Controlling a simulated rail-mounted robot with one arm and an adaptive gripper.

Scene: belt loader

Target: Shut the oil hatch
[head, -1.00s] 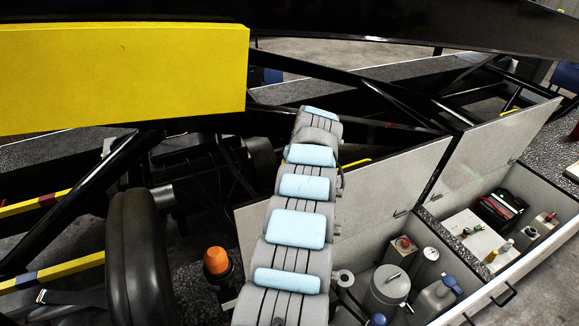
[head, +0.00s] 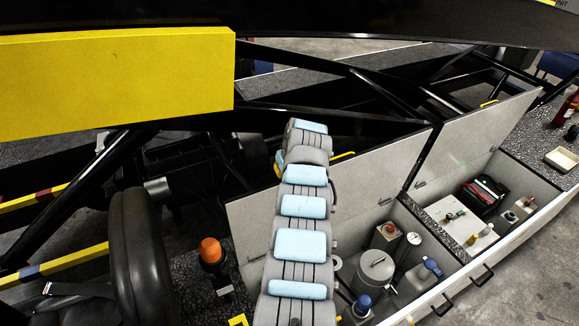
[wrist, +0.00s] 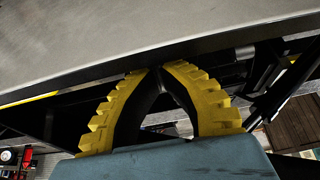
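Two grey hatch lids stand raised behind open compartments in the head view. The left lid (head: 382,168) is behind the compartment with metal cans and jugs, and the right lid (head: 478,138) is behind the one with bottles and a dark case. I see no label telling which is the oil hatch. My gripper is mostly hidden behind my arm at the left lid's top edge in the head view. In the wrist view my gripper (wrist: 160,70) has its yellow fingers meeting at the tips, with nothing between them. A grey panel (wrist: 130,40) lies just beyond; contact is unclear.
A round metal can (head: 375,270) and a blue-capped jug (head: 425,275) stand in the left compartment. Dark beams and a yellow panel (head: 115,85) hang behind and above.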

